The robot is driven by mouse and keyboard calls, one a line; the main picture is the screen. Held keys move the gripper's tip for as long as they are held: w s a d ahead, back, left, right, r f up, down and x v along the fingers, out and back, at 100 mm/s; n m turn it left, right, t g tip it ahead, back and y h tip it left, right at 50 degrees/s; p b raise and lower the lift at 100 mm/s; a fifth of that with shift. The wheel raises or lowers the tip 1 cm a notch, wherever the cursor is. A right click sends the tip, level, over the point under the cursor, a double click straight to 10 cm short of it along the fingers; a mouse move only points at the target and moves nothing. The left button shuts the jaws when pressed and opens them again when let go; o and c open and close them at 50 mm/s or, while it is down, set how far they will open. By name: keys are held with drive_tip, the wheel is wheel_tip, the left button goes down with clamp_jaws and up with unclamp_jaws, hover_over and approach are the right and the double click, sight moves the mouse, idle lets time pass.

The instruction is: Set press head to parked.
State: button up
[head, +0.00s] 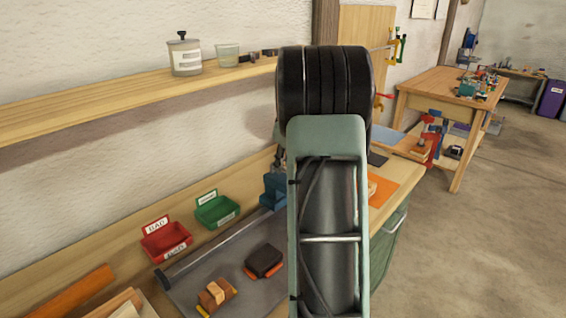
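My own arm, a pale green link with a black ribbed joint, fills the middle of the head view. It covers part of the bench behind it. My gripper is not in view. I cannot clearly make out a press head. A blue-teal metal device (275,189) stands on the bench just left of my arm and is partly hidden by it. I cannot tell whether it belongs to the press, or what position it is in.
A red bin (166,243) and a green bin (217,211) stand along the wall. A dark block (263,261) and wooden blocks (216,294) lie on a grey mat (190,288). A shelf (110,102) runs above. Floor at right is clear.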

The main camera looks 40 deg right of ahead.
drive_tip(key=shift+a, duration=0.15)
drive_tip(key=v, duration=1.2)
